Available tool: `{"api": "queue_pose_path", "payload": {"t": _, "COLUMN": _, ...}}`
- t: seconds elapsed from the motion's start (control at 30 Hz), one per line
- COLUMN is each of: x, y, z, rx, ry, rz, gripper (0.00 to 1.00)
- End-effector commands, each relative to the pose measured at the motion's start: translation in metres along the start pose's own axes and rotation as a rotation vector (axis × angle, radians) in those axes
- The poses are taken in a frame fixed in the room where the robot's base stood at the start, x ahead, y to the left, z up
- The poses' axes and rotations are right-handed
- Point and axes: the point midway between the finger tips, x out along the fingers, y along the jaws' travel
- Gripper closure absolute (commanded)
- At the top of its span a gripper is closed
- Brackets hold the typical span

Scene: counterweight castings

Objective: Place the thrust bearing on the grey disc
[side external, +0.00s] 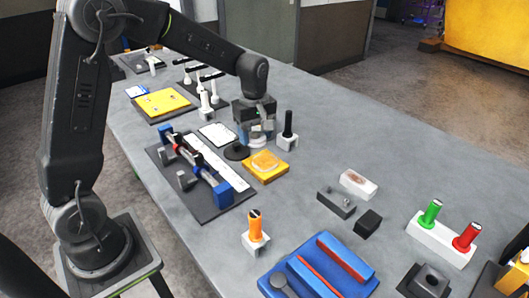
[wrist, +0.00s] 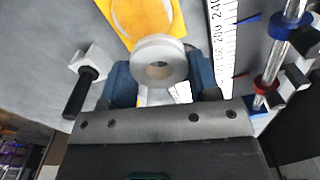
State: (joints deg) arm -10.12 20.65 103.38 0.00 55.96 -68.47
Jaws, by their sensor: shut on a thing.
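The thrust bearing is a silver-white ring with a centre hole (wrist: 158,46). It sits between the two blue fingers of my gripper (wrist: 160,75), which is shut on it. In the side view my gripper (side external: 257,130) points down and holds the ring (side external: 258,138) above the table. A dark grey disc (side external: 237,153) lies flat on the table, just left of and in front of the ring.
A yellow square plate with a pale round piece (side external: 264,166) lies close in front. A black-handled white block (side external: 287,136) stands right of my gripper. A dark fixture with rod and ruler (side external: 205,205) is at the left.

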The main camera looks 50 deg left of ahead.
Motion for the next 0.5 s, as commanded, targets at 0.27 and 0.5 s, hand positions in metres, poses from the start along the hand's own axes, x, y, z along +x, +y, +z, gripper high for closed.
{"api": "queue_pose_path", "payload": {"t": 0.27, "x": 0.017, "y": 0.018, "z": 0.019, "rx": 0.0, "ry": 0.0, "rz": 0.001, "gripper": 0.73}}
{"api": "queue_pose_path", "payload": {"t": 0.5, "x": 0.049, "y": 0.018, "z": 0.019, "rx": -0.002, "ry": 0.0, "rz": -0.001, "gripper": 0.73}}
